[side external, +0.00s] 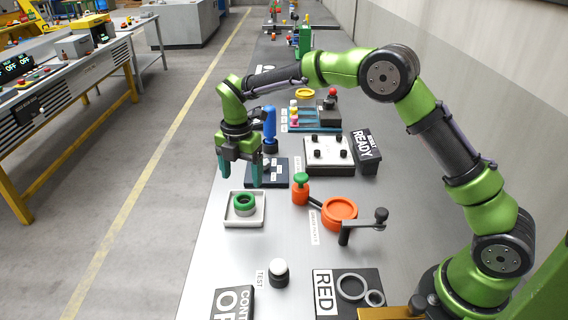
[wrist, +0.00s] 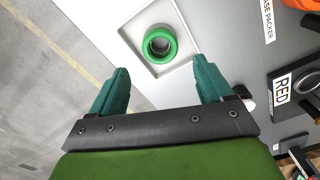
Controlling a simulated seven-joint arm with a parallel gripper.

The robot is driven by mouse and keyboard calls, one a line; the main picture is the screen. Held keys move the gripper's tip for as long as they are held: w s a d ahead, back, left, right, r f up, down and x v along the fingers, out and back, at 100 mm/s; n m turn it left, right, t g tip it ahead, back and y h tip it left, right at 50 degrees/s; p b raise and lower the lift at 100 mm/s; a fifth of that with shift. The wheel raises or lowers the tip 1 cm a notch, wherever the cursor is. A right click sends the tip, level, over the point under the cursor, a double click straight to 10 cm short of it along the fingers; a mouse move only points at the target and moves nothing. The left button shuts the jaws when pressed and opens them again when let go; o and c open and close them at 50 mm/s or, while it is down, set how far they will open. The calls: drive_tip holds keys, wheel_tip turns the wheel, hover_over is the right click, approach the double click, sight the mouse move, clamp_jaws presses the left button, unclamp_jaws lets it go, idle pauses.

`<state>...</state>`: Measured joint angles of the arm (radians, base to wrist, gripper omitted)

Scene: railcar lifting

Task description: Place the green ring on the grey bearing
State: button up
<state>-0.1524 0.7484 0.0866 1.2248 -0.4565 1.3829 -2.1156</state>
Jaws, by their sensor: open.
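The green ring (side external: 244,198) sits on top of the grey bearing (side external: 244,211), which stands in a shallow white square tray (side external: 231,221) near the bench's left edge. In the wrist view the green ring (wrist: 147,47) lies flat around a grey inner part, with the white tray (wrist: 131,33) around it. My gripper (side external: 238,180) points down above and behind the tray, apart from the ring. Its teal fingers are spread with nothing between them, as the wrist view of my gripper (wrist: 161,70) also shows.
Right of the tray stand a green-knobbed orange post (side external: 300,190) and an orange disc (side external: 340,212) with a crank (side external: 366,226). A white-topped button (side external: 279,272) is in front. Bench between is clear.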

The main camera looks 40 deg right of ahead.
drive_tip(key=s+d+r+m+t+y, duration=0.1)
drive_tip(key=s+d+r+m+t, duration=0.1)
drive_tip(key=s+r+m, duration=0.5)
drive_tip(key=s+d+r+m+t, duration=0.15)
drive_tip(key=s+r+m, duration=0.3)
drive_tip(key=r, duration=0.45)
drive_tip(key=s+d+m+t, duration=0.2)
drive_tip(key=s+m, duration=0.5)
drive_tip(key=s, duration=0.1)
drive_tip(key=s+d+f+m+t+y, duration=0.1)
drive_tip(key=s+m, duration=0.7)
drive_tip(key=shift+s+d+f+t, duration=0.25)
drive_tip(key=shift+s+d+t, duration=0.05)
drive_tip(key=shift+d+t, duration=0.1)
